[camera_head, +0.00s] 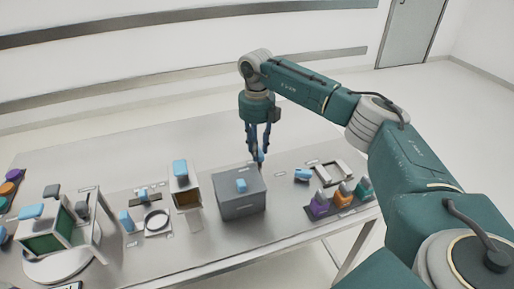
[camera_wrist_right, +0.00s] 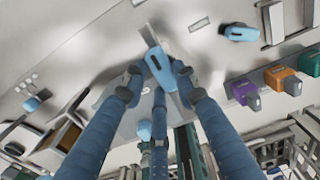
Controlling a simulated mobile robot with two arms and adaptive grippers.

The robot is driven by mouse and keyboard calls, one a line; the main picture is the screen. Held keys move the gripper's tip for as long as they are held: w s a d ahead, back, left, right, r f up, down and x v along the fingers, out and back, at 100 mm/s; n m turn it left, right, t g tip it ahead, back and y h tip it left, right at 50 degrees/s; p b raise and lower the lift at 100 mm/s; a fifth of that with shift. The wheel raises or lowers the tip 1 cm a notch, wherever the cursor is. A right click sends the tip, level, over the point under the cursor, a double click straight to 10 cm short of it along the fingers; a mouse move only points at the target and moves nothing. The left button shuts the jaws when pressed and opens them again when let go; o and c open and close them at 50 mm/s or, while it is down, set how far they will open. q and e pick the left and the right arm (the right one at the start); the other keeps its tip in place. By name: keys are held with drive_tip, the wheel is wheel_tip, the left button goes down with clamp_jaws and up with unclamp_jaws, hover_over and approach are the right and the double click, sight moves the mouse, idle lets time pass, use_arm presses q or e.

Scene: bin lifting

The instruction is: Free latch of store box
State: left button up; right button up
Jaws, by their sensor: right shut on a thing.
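The grey store box (camera_head: 238,204) stands on the table with a light blue knob (camera_head: 241,186) on its lid. My right gripper (camera_head: 259,155) points down at the far side of the box. In the right wrist view my right gripper (camera_wrist_right: 162,85) has its fingers closed around a blue latch piece (camera_wrist_right: 157,62) on a narrow grey strip. The box (camera_wrist_right: 135,118) shows partly between the fingers, with its knob (camera_wrist_right: 144,130). The fingers hide part of the box and the latch's near end. My left gripper is in neither view.
Purple (camera_head: 319,205), orange (camera_head: 343,196) and green (camera_head: 363,188) blocks stand right of the box, near a grey frame (camera_head: 334,174). A blue piece (camera_head: 302,175) lies nearby. An open-fronted box (camera_head: 186,192), a ring (camera_head: 157,220) and a green-sided box (camera_head: 46,234) are left.

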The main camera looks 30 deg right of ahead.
drive_tip(key=shift+w+r, duration=0.2)
drive_tip(key=shift+r, duration=0.05)
idle(0.3)
drive_tip(key=o, duration=1.1)
drive_tip(key=shift+c, duration=0.2)
drive_tip(key=shift+o, duration=0.5)
drive_tip(key=shift+s+f, duration=0.1)
wheel_tip(320, 180, up, 12)
